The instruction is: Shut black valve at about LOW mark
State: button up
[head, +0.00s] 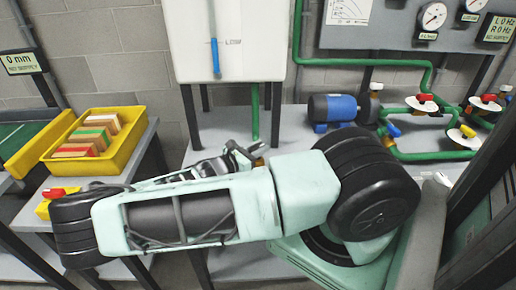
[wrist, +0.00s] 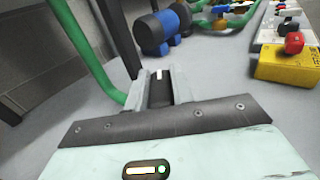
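A green pipe (head: 255,112) runs down from the tank to a brass fitting (head: 258,158), partly hidden by my gripper (head: 238,152). In the wrist view, a dark piece with a white mark (wrist: 159,76) lies between the fingers of my gripper (wrist: 160,92). It may be the black valve's handle; whether the fingers press on it is unclear.
A blue motor (head: 333,108) and green pipes with coloured valves (head: 424,103) stand to the right on the bench. A yellow bin (head: 128,139) is at the left. A yellow box with a red knob (head: 57,199) stands in front of it. My arm hides much of the bench.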

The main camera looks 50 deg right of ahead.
jog(key=shift+f+m+g, duration=0.1)
jog(key=shift+m+g, duration=0.2)
jog(key=shift+g, duration=0.2)
jog(key=m+g+y+b, duration=0.2)
jog(key=m+g, duration=0.1)
jog(key=g, duration=0.1)
jog(key=shift+w+g, duration=0.1)
jog(key=shift+g, duration=0.3)
jog(key=shift+m+g+y+b, duration=1)
jog(key=shift+m+g+y, duration=0.95)
jog(key=shift+g, duration=0.25)
jog(key=o, duration=1)
jog(key=shift+a, duration=0.1)
jog(key=b+v, duration=0.3)
jog(key=v, duration=1.4)
jog(key=shift+w, duration=0.2)
